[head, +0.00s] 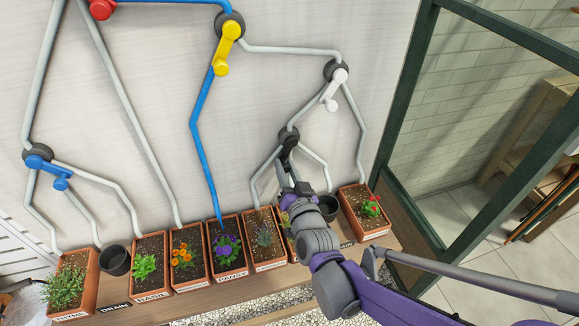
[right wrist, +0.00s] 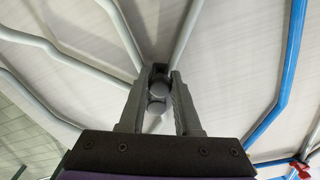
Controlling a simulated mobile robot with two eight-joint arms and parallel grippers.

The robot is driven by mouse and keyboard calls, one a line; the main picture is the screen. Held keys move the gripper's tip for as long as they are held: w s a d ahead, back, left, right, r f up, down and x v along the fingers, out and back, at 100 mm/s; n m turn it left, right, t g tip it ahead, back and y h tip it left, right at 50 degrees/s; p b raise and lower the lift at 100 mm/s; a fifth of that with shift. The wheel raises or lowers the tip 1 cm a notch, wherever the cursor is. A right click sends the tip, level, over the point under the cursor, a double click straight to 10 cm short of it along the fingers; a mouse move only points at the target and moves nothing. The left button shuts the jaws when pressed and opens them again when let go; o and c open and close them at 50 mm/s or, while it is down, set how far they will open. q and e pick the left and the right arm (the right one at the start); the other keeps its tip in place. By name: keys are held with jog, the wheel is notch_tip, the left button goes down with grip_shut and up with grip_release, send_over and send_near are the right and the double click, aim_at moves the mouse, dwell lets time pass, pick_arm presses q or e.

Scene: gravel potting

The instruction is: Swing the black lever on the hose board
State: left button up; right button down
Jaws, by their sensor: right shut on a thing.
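The black lever (head: 287,147) is on a dark round hub on the hose board (head: 150,80), in the right half of the head view. My right gripper (head: 287,172) reaches up to it from below and is shut on it. The gripper hides much of the lever in the head view. My left gripper is not in view.
White (head: 335,85), yellow (head: 227,48), blue (head: 45,165) and red (head: 102,8) levers are on the same board. Below stands a shelf (head: 190,302) with several planted pots and black pots (head: 116,260). A green frame (head: 405,100) stands at right.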

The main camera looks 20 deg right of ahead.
jog(key=shift+a+r+m+p, duration=0.35)
jog(key=shift+a+m, duration=0.25)
jog(key=shift+m, duration=0.7)
jog(key=c, duration=0.6)
grip_release()
jog(key=shift+c, duration=0.2)
jog(key=s+p, duration=0.1)
jog(key=s, duration=1)
jog(key=shift+d, duration=0.2)
